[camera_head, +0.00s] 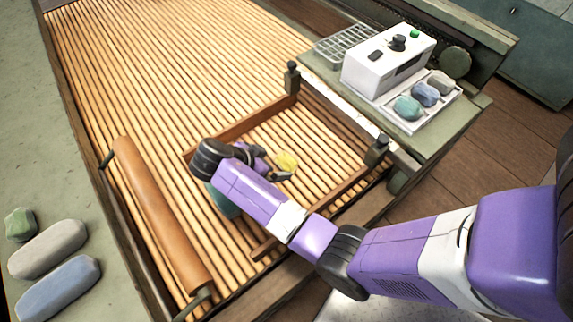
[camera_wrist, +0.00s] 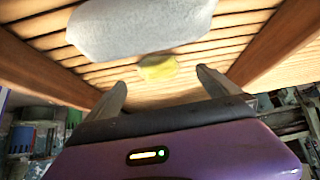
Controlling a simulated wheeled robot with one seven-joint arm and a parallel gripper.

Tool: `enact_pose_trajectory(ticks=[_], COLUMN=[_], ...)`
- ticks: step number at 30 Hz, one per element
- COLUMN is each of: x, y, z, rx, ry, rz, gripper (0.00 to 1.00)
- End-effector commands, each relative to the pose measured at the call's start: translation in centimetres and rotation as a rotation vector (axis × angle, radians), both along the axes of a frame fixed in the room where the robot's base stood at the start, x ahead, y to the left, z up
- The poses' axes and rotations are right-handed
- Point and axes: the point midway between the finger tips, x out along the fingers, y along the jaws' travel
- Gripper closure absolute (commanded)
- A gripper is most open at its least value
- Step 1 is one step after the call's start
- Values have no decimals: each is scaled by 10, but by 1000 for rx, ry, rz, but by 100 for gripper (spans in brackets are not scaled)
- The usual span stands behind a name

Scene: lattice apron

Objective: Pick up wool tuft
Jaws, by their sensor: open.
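A small yellow wool tuft (camera_head: 287,160) lies on the slatted surface inside the wooden frame. It also shows in the wrist view (camera_wrist: 157,68), just beyond my fingertips and between their lines. My gripper (camera_head: 275,166) is open and close beside the tuft in the head view. The wrist view shows its two fingers (camera_wrist: 162,82) spread apart with nothing held between them. I cannot tell how far the fingertips are above the slats.
A wooden frame (camera_head: 230,131) surrounds the spot. A teal lump (camera_head: 222,201) lies partly hidden under my arm; a pale rounded piece (camera_wrist: 140,25) shows in the wrist view. A brown roller (camera_head: 160,215) is left. A white box (camera_head: 385,58) and a tray of lumps (camera_head: 440,103) stand right.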

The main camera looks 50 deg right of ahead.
Motion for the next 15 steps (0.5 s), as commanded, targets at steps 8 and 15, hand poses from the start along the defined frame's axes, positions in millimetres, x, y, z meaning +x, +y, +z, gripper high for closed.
enact_pose_trajectory(ticks=[8,15], x=[-11,-12], y=[-10,-29], z=[-9,-27], rx=[-18,-17], ry=[10,10], rz=[-87,-85], gripper=[0,0])
